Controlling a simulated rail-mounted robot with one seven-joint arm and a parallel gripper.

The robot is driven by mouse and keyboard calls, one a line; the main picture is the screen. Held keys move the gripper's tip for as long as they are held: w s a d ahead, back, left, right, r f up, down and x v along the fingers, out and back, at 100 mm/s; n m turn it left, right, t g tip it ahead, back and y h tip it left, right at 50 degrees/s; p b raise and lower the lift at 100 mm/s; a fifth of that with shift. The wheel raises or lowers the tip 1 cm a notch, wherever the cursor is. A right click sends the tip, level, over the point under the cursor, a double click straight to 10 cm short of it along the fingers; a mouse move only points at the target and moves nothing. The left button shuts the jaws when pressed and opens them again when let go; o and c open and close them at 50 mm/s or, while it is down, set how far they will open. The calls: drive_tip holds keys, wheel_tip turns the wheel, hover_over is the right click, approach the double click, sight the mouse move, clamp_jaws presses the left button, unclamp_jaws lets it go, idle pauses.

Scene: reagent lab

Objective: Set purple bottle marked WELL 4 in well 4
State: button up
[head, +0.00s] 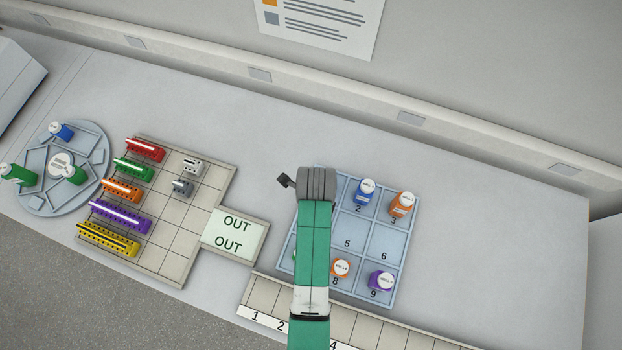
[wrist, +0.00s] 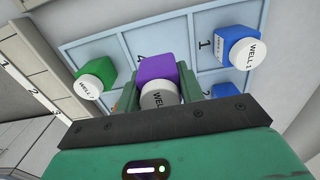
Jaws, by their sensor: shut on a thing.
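The purple bottle (wrist: 157,69) with a white cap is between the fingers of my gripper (wrist: 160,92) in the wrist view. The cap's lettering is partly cut off, starting with "WE". The bottle is over the cell marked 4 of the blue-grey well tray (wrist: 112,57); I cannot tell whether its base touches the floor of that cell. In the head view my arm covers this bottle, well 4 and the fingers; the tray (head: 380,243) shows to the right of the arm.
A green WELL 7 bottle (wrist: 94,70) and a blue WELL 1 bottle (wrist: 240,50) flank the held bottle. The tray also holds blue (head: 364,192), orange (head: 402,205), orange (head: 341,268) and purple (head: 381,281) bottles. Cells 5 and 6 are empty. A rack board (head: 185,235) and carousel (head: 96,135) stand left.

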drive_tip(key=shift+f, duration=2.5)
drive_tip(key=o, duration=1)
wheel_tip(320, 180, up, 12)
drive_tip(key=shift+r+p, duration=0.15)
drive_tip(key=shift+p, duration=0.15)
